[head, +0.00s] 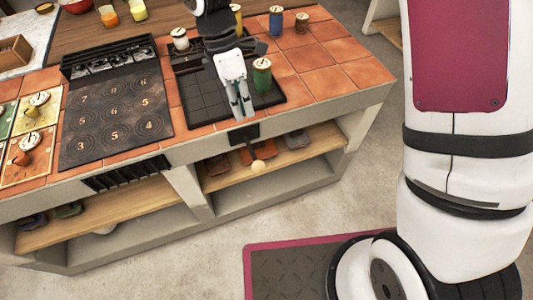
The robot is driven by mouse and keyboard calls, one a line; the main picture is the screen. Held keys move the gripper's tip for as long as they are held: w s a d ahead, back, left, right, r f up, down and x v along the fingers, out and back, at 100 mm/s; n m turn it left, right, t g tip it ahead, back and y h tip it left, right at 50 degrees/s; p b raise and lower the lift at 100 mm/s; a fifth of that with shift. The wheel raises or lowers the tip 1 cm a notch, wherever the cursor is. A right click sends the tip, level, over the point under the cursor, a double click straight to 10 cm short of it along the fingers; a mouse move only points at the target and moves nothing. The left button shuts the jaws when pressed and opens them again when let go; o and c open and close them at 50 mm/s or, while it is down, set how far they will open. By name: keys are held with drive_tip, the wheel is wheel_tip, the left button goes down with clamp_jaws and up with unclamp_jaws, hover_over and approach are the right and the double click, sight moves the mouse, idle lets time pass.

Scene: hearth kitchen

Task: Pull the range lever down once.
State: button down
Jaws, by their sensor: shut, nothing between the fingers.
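The range lever has a pale round knob (257,166) below a black mount (244,133) on the front edge of the tiled counter. The knob stands out in front of the open shelf. My gripper (242,111) points down over the counter's front edge, above the black mount. Its fingers are together and empty. It looks apart from the knob, but the exact gap to the mount cannot be told from this view.
A dark grid tray (207,102) lies under my gripper, with a green jar (262,75) close on its right. A black numbered hob (115,112) is at left. More jars stand behind.

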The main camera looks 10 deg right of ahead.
sight(258, 164)
drive_tip(key=shift+s+f, duration=0.1)
drive_tip(key=shift+f, duration=0.3)
drive_tip(key=x, duration=1.4)
drive_tip(key=shift+s, duration=0.15)
